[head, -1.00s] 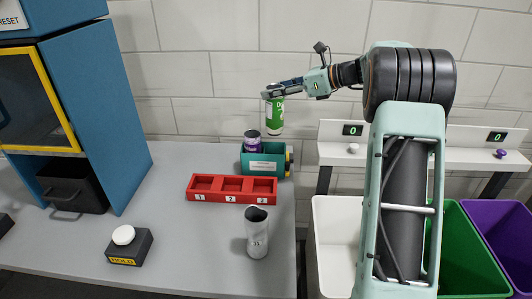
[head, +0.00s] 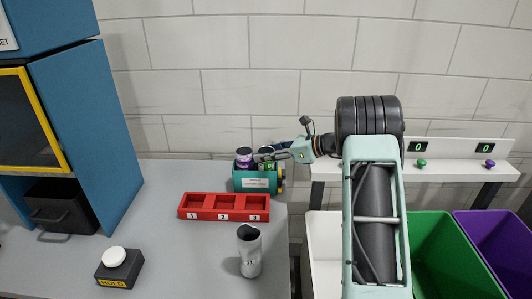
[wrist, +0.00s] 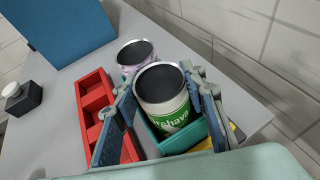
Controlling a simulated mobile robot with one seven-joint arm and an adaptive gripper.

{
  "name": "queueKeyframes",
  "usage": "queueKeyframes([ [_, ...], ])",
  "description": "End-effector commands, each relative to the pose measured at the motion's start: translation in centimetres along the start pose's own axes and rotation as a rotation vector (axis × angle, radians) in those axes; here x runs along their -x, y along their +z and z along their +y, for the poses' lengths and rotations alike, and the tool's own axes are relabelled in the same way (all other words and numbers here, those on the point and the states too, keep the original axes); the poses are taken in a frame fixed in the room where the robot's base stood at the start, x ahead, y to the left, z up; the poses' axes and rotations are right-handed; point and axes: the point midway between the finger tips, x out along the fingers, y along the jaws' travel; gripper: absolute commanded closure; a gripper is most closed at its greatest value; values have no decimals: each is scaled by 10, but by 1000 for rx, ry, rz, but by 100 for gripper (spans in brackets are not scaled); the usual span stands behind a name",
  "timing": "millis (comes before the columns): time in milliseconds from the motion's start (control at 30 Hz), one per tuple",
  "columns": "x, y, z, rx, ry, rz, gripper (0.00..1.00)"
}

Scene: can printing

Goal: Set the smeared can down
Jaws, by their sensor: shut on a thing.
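The green and white can (wrist: 165,108) has a dark open top and part of a word on its side. My gripper (wrist: 160,88) is shut on it, one finger on each side. In the head view the can (head: 267,165) is low in the teal box (head: 255,182), mostly hidden by my gripper (head: 268,155) and the box wall. I cannot tell whether its base touches the box floor. No smear is clear on the visible side. A purple and white can (head: 244,157) stands beside it in the box; it also shows in the wrist view (wrist: 135,55).
A red tray (head: 224,215) with slots numbered 1 to 3 is empty in front of the box. A silver can (head: 250,255) stands nearer. A HOLD button (head: 118,268) and a blue cabinet (head: 90,130) are left. White, green (head: 445,260) and purple bins stand right.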

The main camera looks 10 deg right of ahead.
Motion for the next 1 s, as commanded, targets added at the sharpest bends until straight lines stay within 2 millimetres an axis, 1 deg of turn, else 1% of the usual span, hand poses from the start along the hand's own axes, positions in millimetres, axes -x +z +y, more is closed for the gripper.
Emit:
queueKeyframes([
  [167, 0, 1, 0, 1, 0, 0, 71],
  [300, -1, -3, 0, 1, 0, 0, 71],
  [333, -1, -3, 0, 1, 0, 0, 60],
  [467, -1, -2, 0, 1, 0, 0, 46],
  [500, -1, -2, 0, 1, 0, 0, 44],
  [733, -1, -2, 0, 1, 0, 0, 44],
  [833, 1, 2, 0, 2, 0, 0, 44],
  [933, 12, 1, -1, 1, -3, 1, 44],
  [1000, 26, 0, -2, 1, -5, 0, 44],
])
